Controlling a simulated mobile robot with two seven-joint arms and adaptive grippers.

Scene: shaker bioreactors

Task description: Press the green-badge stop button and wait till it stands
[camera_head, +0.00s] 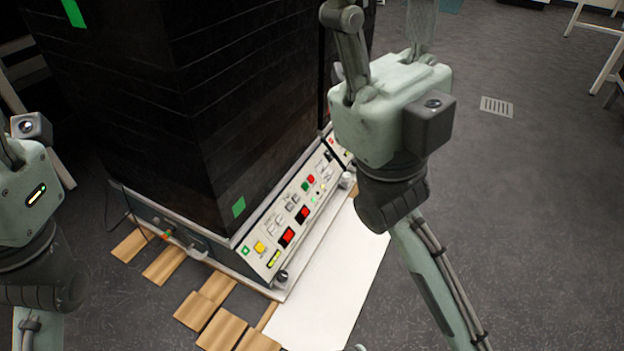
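A tall black shaker housing (235,110) stands left of centre. A pale control panel (276,240) runs along its lower right side, with small buttons and red displays. A small green badge (246,251) is at the panel's near end, beside a yellow button (260,247). A green button (305,186) and a red button (311,180) are farther along. My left gripper (8,150) is cut off at the left edge.
A white sheet (330,290) lies in front of the panel. Several wooden slats (222,328) lie around the housing's base. A knob (282,276) sticks out at the panel's near corner. The grey floor (530,210) at the right is open, with a vent grate (496,106).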

